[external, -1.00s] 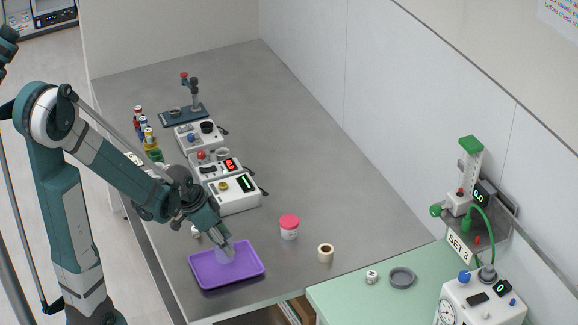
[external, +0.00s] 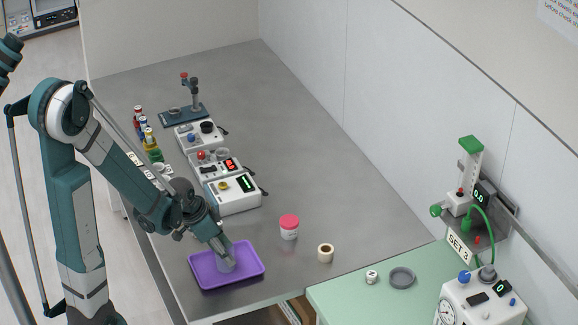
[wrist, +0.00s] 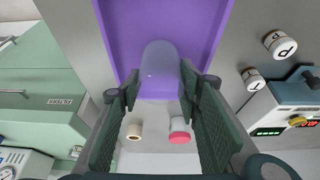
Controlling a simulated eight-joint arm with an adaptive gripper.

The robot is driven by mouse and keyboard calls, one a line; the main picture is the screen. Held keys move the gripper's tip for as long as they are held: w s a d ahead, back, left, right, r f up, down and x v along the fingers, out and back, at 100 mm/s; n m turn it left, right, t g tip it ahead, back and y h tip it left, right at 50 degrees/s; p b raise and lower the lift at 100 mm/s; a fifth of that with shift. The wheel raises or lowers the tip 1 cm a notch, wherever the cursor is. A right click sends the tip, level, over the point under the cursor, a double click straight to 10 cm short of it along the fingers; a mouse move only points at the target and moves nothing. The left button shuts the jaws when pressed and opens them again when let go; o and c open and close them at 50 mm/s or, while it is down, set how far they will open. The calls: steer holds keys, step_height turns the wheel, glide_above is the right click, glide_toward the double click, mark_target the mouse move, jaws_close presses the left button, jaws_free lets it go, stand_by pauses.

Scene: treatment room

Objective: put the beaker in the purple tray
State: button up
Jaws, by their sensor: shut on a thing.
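The purple tray (external: 248,275) lies near the front edge of the grey bench; it also fills the top of the wrist view (wrist: 205,25). The clear beaker (external: 225,264) is over the inside of the tray in the external view. My gripper (external: 224,246) is shut on the beaker from above. In the wrist view the translucent beaker (wrist: 160,62) sits between the two dark green fingers of my gripper (wrist: 155,92). I cannot tell whether the beaker's base touches the tray floor.
A pink-lidded jar (external: 289,227) and a tape roll (external: 326,253) stand right of the tray. White instruments (external: 233,195) line the bench behind it. A green surface (external: 345,298) with a grey dish (external: 402,278) is at the right.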

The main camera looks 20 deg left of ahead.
steer(key=o, duration=0.8)
steer(key=shift+f, duration=0.1)
steer(key=shift+p+v, duration=1.7)
steer(key=shift+v, duration=4.45)
steer(key=s+a+r+n+t+y, duration=0.1)
steer(key=s+a+r+n, duration=0.1)
steer(key=a+r+n, duration=0.1)
steer(key=s+a+r+n+t+y, duration=0.1)
steer(key=s+a+r+n, duration=0.1)
steer(key=r, duration=0.4)
steer(key=s+a+r+n+t+y, duration=0.1)
steer(key=s+a+r+n+t, duration=0.1)
steer(key=a+r+n, duration=0.2)
steer(key=shift+s+a+r, duration=0.1)
steer(key=shift+a+r, duration=0.2)
steer(key=shift+a, duration=0.4)
steer(key=shift+a+r, duration=0.3)
steer(key=shift+a, duration=0.4)
